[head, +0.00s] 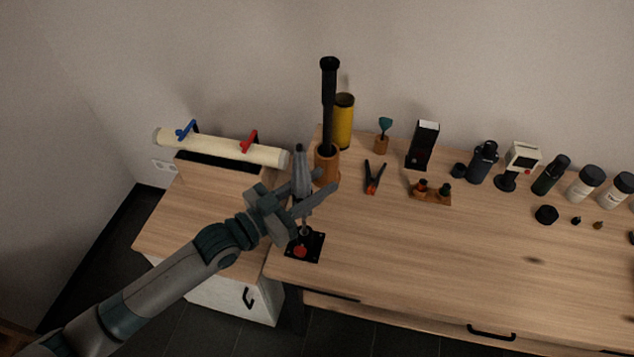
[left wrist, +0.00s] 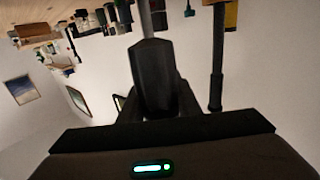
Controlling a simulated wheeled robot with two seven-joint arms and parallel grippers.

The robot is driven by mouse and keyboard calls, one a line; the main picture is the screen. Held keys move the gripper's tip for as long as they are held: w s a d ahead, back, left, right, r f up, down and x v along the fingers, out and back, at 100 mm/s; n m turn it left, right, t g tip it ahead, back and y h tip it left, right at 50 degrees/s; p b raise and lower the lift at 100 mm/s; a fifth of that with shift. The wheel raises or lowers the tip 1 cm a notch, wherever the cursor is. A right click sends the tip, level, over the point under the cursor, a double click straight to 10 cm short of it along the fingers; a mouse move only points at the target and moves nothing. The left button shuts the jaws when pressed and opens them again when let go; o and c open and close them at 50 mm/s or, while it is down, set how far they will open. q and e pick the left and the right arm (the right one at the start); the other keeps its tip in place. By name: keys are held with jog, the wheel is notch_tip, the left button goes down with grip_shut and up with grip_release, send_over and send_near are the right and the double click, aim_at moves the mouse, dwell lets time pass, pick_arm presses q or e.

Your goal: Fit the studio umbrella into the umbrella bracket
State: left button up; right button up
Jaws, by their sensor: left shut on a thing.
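The studio umbrella (head: 299,160) is folded, grey and upright near the table's left edge. My left gripper (head: 302,192) is shut on it. In the left wrist view the umbrella (left wrist: 152,70) shows as a dark body between the fingers, with a thin grey shaft (left wrist: 147,18) running away from it. The umbrella bracket (head: 312,250) is a black plate with a red knob (head: 300,251) on the table, below my gripper. The shaft's lower end is over or at the bracket; I cannot tell whether it sits inside. My right gripper is not in view.
A black pole (head: 329,85) stands in a brown holder (head: 326,167) close behind the umbrella, with a yellow cylinder (head: 343,122) beside it. A clamp (head: 375,178), a black box (head: 423,145) and several bottles line the back. The table's front middle is clear.

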pick_arm(q)
jog(key=shift+f+b, duration=0.6)
jog(key=shift+f, duration=0.3)
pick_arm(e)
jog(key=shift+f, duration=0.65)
pick_arm(q)
jog(key=o, duration=1.2)
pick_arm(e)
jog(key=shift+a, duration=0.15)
pick_arm(q)
jog(key=b+v, duration=0.5)
jog(key=v, duration=1.2)
jog(key=shift+s+a, duration=0.15)
jog(key=shift+s, duration=0.1)
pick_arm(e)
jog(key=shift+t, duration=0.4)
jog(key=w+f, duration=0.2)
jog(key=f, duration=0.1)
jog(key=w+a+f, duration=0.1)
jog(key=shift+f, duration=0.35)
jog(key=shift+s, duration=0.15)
